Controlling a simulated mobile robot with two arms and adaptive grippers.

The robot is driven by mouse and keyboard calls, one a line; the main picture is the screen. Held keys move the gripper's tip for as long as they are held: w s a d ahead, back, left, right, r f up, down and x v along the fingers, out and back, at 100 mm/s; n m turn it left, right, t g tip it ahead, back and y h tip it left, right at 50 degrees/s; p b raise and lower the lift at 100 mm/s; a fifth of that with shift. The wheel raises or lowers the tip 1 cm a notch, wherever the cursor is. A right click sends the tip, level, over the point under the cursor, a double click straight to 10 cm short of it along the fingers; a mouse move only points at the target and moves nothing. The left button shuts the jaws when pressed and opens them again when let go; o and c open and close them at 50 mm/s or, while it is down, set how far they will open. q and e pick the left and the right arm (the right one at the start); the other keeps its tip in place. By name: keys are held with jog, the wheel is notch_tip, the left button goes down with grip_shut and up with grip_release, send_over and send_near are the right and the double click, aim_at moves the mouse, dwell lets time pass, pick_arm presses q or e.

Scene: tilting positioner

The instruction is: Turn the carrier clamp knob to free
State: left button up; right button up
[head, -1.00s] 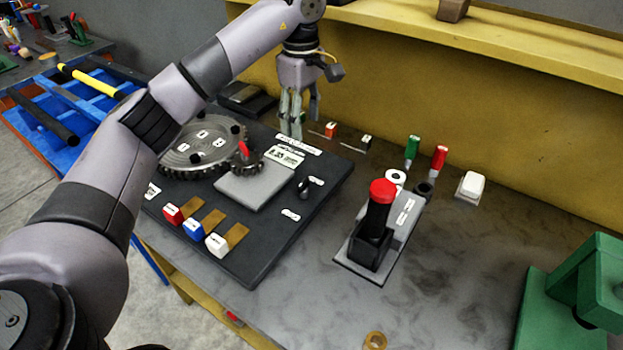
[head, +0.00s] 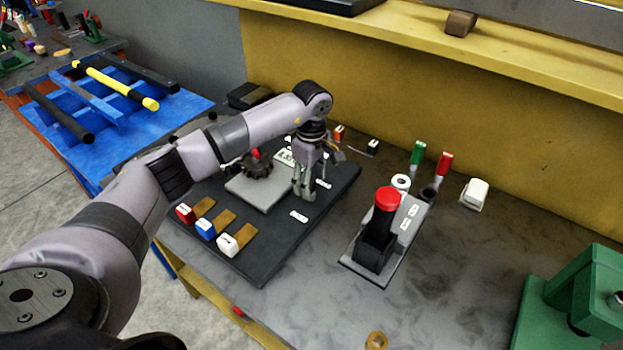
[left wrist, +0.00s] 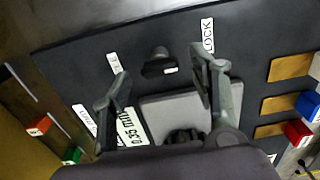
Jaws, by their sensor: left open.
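The carrier clamp knob (left wrist: 158,62) is small and black on the dark panel (left wrist: 260,25). It sits between a white label (left wrist: 114,63), which looks like FREE, and the LOCK label (left wrist: 208,35). A pale mark shows on its side towards LOCK; its exact setting is hard to tell. My left gripper (head: 303,196) is open, pointing down over the panel. In the left wrist view its two fingers are on either side of the knob, apart from it in the picture. My right gripper is not in view.
A grey plate (head: 245,193) with a dark gear (head: 257,168) lies left of the gripper. Red, blue and white blocks (head: 229,247) line the panel's front. A red-topped black lever (head: 387,200) stands to the right.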

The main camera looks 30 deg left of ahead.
pick_arm(q)
jog(key=shift+f, duration=0.65)
jog(key=shift+c, duration=0.6)
jog(key=c, duration=1)
